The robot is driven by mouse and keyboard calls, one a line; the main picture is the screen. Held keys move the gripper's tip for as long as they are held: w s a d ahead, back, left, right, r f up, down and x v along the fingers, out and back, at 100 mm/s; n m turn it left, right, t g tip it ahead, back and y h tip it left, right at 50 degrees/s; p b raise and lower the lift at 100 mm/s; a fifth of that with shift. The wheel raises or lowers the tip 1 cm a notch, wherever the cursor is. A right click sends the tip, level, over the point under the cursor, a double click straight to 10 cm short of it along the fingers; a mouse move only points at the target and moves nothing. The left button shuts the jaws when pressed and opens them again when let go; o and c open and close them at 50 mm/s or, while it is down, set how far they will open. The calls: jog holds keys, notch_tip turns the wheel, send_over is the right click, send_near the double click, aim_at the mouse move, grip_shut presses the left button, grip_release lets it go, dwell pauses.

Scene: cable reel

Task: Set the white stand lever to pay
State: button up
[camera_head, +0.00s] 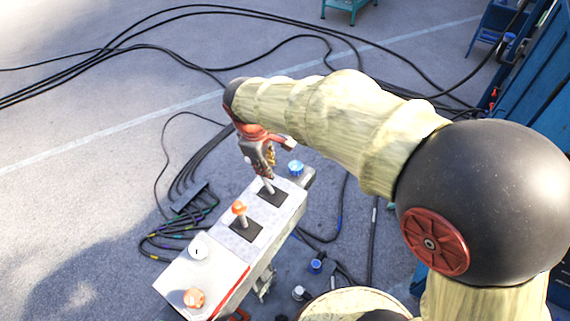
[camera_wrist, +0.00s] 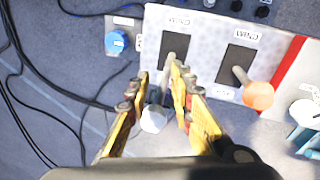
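The white-knobbed stand lever (camera_wrist: 153,118) lies between the two fingers of my gripper (camera_wrist: 160,73) in the wrist view, with its shaft rising from a black slot plate (camera_wrist: 174,46). The fingers are apart, one on each side of the lever, with a gap visible beside the knob. Contact cannot be told. A label reading WIND is at the far end of this plate; the label at the near end is hidden by a finger. In the head view, my gripper (camera_head: 265,165) covers the knob, and only the lower shaft (camera_head: 268,186) shows above the console (camera_head: 222,262).
An orange-knobbed lever (camera_head: 239,208) stands next to it on its own plate. A white button (camera_head: 197,250) and an orange knob (camera_head: 194,298) are at the near end. A blue knob (camera_head: 295,168) is beyond the far end. Black cables (camera_head: 190,170) lie on the ground.

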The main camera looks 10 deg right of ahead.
jog(key=shift+o, duration=1.2)
jog(key=shift+s+d, duration=0.1)
jog(key=shift+d, duration=0.05)
jog(key=shift+o, duration=1.9)
notch_tip(320, 180, up, 12)
jog(key=s+a, duration=0.1)
jog(key=s, duration=0.1)
jog(key=shift+s+a, duration=0.15)
jog(key=shift+a, duration=0.05)
